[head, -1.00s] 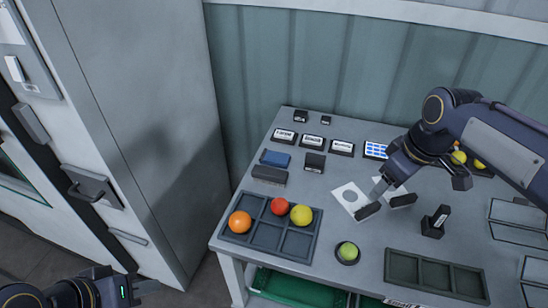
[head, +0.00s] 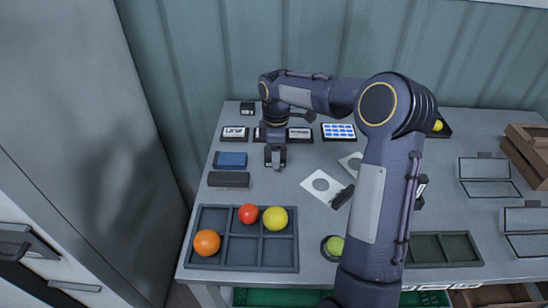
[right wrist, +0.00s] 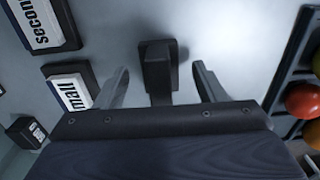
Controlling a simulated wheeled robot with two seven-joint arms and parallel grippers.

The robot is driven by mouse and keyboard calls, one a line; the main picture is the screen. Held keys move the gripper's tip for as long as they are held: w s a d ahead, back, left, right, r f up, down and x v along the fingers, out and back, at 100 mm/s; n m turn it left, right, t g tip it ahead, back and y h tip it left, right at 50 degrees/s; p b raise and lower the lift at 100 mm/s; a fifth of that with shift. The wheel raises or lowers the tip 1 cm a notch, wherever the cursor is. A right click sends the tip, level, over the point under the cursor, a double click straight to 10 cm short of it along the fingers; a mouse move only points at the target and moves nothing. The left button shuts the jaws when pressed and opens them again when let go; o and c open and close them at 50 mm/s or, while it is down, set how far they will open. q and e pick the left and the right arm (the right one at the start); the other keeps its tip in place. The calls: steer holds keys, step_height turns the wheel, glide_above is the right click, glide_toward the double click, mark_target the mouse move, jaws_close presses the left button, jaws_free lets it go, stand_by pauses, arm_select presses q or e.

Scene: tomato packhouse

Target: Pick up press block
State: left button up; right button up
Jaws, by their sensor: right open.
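The dark block with a raised grip on top, which I take to be the press block (right wrist: 158,72), stands on the grey table in the right wrist view. My right gripper (right wrist: 161,88) is open, with one finger on each side of the block's near part. There are visible gaps between the fingers and the block, so it is not clasped. In the head view my right gripper (head: 275,157) points down at the table, right of the blue block, and mostly hides the press block. My left gripper is out of view.
Label stands (head: 235,134) line the back, close to the gripper. A blue block (head: 231,160) and a dark bar (head: 228,180) lie left of it. A compartment tray (head: 262,257) with tomatoes is in front. White cards (head: 322,187) lie to the right.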

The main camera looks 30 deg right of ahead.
steer(key=shift+d+f, duration=0.1)
steer(key=shift+f, duration=0.65)
steer(key=c, duration=1.1)
steer(key=shift+r, duration=0.1)
steer(key=shift+r, duration=0.45)
step_height(320, 180, up, 3)
steer(key=shift+f, duration=0.2)
steer(key=s+a+r, duration=0.2)
steer(key=s+r, duration=0.2)
steer(key=s, duration=0.2)
steer(key=s+a+r, duration=0.2)
steer(key=s+r, duration=0.3)
steer(key=s, duration=0.2)
steer(key=shift+s+a+r, duration=0.15)
steer(key=shift+a+r, duration=0.05)
steer(key=shift+a, duration=0.15)
